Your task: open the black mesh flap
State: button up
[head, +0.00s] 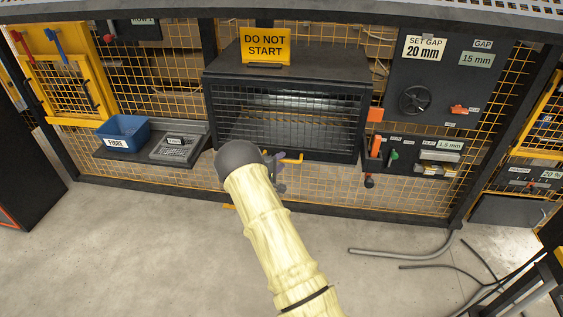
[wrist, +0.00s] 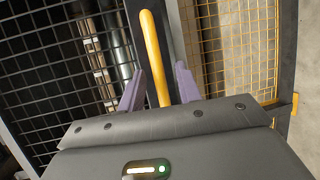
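The black mesh flap (head: 245,112) covers the front of a dark box in the head view and looks closed. It fills the left of the wrist view (wrist: 50,75). A yellow bar handle (head: 294,159) sits at its lower edge; in the wrist view the handle (wrist: 152,45) runs between my two purple fingers. My gripper (wrist: 159,75) is open around the handle, with a gap visible on the right side; contact on the left is unclear. In the head view my gripper (head: 277,172) is partly hidden behind my arm, just below the flap.
A "DO NOT START" sign (head: 265,46) stands on the box. A blue bin (head: 124,132) and tray (head: 178,148) are at left. Hoses (head: 400,252) lie on otherwise clear floor.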

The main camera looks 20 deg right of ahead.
jog(key=shift+x, duration=0.8)
grip_shut()
jog(key=shift+a+r, duration=0.1)
jog(key=shift+a, duration=0.05)
